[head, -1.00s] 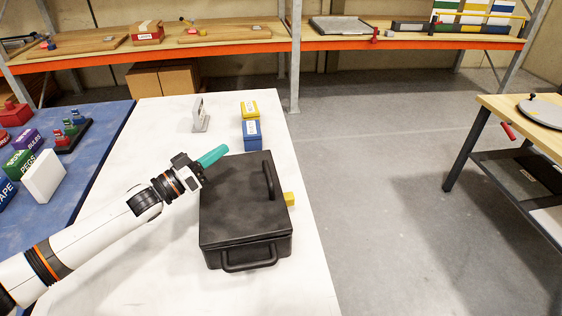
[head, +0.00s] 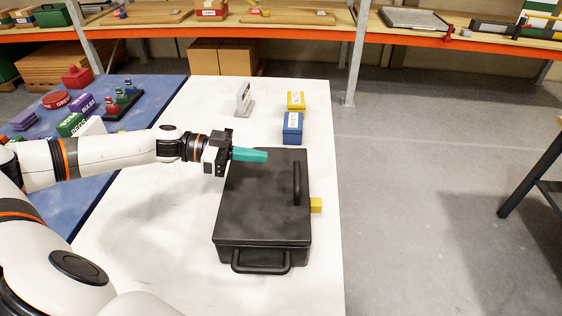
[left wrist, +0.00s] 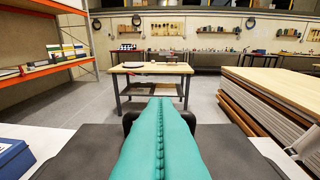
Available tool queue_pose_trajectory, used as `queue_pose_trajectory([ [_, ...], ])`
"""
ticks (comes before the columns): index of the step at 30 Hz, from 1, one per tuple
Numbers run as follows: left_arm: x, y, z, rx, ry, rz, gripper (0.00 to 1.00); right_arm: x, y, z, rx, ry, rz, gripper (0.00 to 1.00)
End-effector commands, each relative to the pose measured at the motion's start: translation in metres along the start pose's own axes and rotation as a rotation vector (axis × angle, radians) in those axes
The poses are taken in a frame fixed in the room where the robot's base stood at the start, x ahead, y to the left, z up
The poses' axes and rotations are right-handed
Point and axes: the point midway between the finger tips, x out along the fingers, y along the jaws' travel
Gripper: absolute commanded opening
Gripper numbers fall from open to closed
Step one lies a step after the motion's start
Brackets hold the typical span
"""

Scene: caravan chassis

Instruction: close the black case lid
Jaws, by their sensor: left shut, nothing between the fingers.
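The black case (head: 262,215) stands on the white table in the head view, with its lid (head: 260,185) lying down flat over the box. A handle (head: 297,184) is on top of the lid at the right, and another handle (head: 261,262) is on the near side. My left gripper (head: 265,155), with teal fingers, is shut and empty over the far left part of the lid. I cannot tell whether the fingertips touch the lid. In the left wrist view the shut fingers (left wrist: 160,140) point out over the dark lid (left wrist: 225,150). My right gripper is not in view.
A yellow block (head: 316,205) sits at the case's right side. The white table (head: 150,240) is clear left of the case.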

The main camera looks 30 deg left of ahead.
Motion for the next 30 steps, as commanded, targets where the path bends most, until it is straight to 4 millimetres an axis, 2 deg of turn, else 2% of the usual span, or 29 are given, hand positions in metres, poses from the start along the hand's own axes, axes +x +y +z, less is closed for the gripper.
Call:
queue_pose_trajectory([
  [1,0.012,-0.001,0.006,0.001,-0.007,-0.003,0.0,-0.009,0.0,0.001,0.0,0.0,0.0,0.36],
  [5,0.038,0.0,0.006,0.0,-0.005,-0.001,0.0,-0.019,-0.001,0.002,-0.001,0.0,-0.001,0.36],
  [9,0.051,0.0,-0.014,-0.003,-0.002,0.0,0.0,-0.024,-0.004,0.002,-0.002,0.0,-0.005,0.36],
  [15,0.061,0.0,-0.026,0.0,0.0,0.002,0.0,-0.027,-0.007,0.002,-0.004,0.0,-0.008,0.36],
  [26,0.062,0.0,-0.029,0.0,0.0,0.002,0.0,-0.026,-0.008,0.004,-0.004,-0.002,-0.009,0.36],
  [30,0.07,0.0,-0.038,-0.003,-0.001,0.001,0.0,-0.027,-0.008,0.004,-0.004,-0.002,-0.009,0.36],
])
